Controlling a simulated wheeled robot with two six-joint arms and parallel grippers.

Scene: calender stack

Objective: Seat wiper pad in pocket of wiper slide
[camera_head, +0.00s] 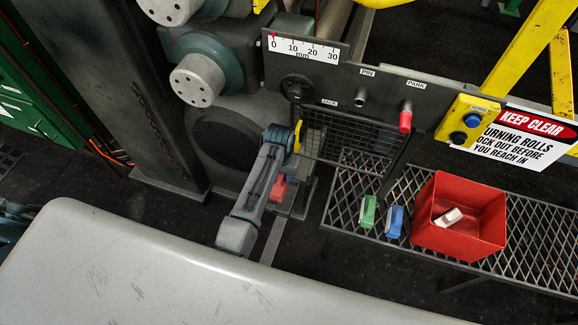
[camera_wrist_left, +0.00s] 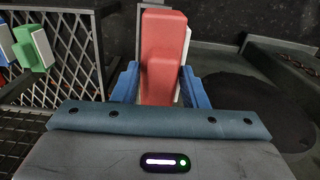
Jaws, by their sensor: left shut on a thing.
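The red wiper pad (camera_wrist_left: 160,62) has a white face along its right side in the left wrist view. It stands between the two blue fingers of my left gripper (camera_wrist_left: 160,88), which is shut on it. In the head view the red pad (camera_head: 278,189) shows low beside my left arm, in front of the dark machine base. The gripper there is mostly hidden by my wrist. I cannot make out the wiper slide or its pocket for certain in either view. My right gripper is not in view.
A mesh shelf (camera_head: 345,190) at right carries a green pad (camera_head: 368,212), a blue pad (camera_head: 394,221) and a red bin (camera_head: 460,247) with a white-and-brown piece inside. A mesh guard (camera_head: 350,140) and a dark panel (camera_head: 340,82) with a red-tipped handle (camera_head: 405,120) stand close to my arm.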

